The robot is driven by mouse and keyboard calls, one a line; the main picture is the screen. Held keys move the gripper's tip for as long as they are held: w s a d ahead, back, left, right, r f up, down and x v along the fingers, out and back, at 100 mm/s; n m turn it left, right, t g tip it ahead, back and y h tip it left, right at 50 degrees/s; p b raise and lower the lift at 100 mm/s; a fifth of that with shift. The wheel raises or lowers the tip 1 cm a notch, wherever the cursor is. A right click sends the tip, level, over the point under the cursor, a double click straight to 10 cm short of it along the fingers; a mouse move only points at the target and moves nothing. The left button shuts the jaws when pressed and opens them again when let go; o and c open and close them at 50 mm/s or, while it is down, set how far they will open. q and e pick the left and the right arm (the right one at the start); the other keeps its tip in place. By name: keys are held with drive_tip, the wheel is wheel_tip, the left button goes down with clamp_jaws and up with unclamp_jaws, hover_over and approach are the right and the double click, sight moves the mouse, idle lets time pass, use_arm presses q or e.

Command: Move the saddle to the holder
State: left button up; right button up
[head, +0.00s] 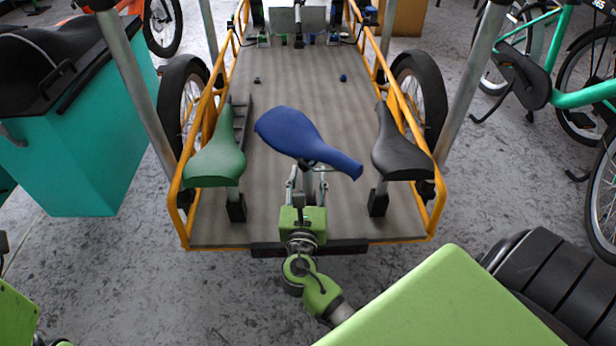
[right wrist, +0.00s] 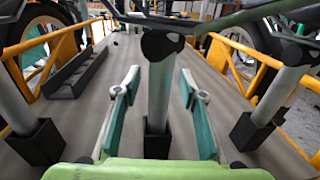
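The blue saddle (head: 300,135) is over the front middle of the cargo bed, its narrow end pointing to the lower right. Its grey post (right wrist: 160,90) stands upright in the right wrist view, and its lower end is at a black square holder (right wrist: 157,140). My right gripper (head: 306,187) is under the saddle. Its fingers (right wrist: 160,76) are open, one on each side of the post, with a visible gap on both sides. In the head view the saddle hides part of the fingers, and the holder is hidden. My left gripper is out of view.
A green saddle (head: 217,155) stands left in a black holder (head: 236,207), and a black saddle (head: 398,150) right in another (head: 378,203). A yellow rail frame (head: 183,215) borders the bed (head: 290,85). A teal box (head: 75,150) stands left; green bikes (head: 580,97) stand right.

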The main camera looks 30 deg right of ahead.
drive_tip(key=shift+f, duration=0.15)
drive_tip(key=shift+s+a, duration=0.25)
drive_tip(key=shift+s, duration=0.05)
drive_tip(key=v, duration=1.1)
